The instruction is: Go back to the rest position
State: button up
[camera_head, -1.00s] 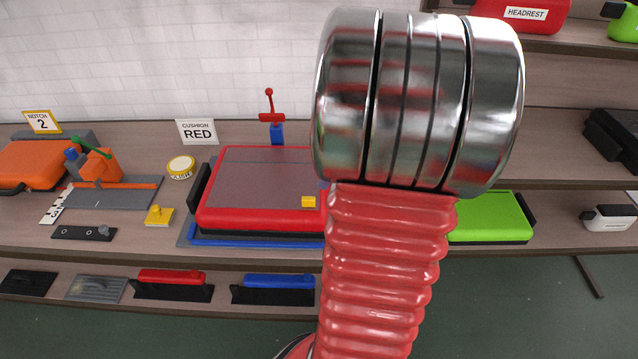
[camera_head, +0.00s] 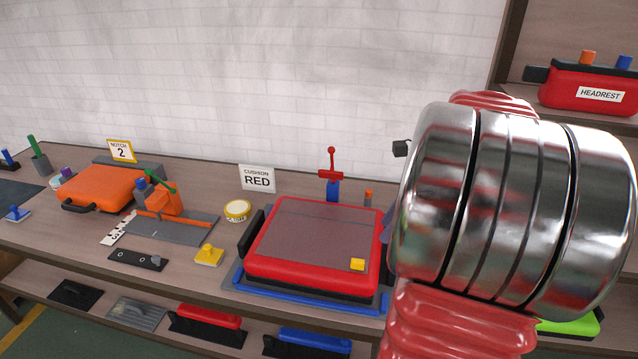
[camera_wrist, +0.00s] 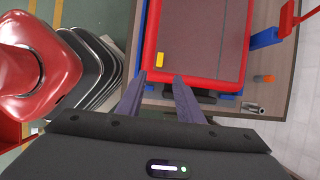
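My gripper (camera_wrist: 159,77) shows in the wrist view with its two dark fingers apart and nothing seen between their tips. It is above the near edge of a red cushion case (camera_wrist: 150,45) with a grey top panel, and no contact shows. In the head view the red case (camera_head: 313,276) lies flat on a blue frame (camera_head: 300,303) on the bench. A small yellow block (camera_head: 357,264) sits on its near right corner.
An orange case (camera_head: 100,188), a grey fixture plate (camera_head: 178,232), a yellow tape measure (camera_head: 237,210) and a red-handled clamp (camera_head: 332,175) stand on the bench. A lower shelf (camera_head: 235,345) holds trowel-like tools. A red headrest case (camera_head: 590,92) sits on the right shelf.

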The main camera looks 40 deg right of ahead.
dwell(0.3)
jog(key=s+a+r+n+t+h, duration=0.1)
jog(key=a+r+n+t+h, duration=0.1)
jog(key=a+n, duration=2.6)
jog(key=a, duration=0.6)
jog(key=shift+a+h, duration=0.2)
jog(key=shift+h, duration=0.2)
jog(key=shift+r, duration=0.1)
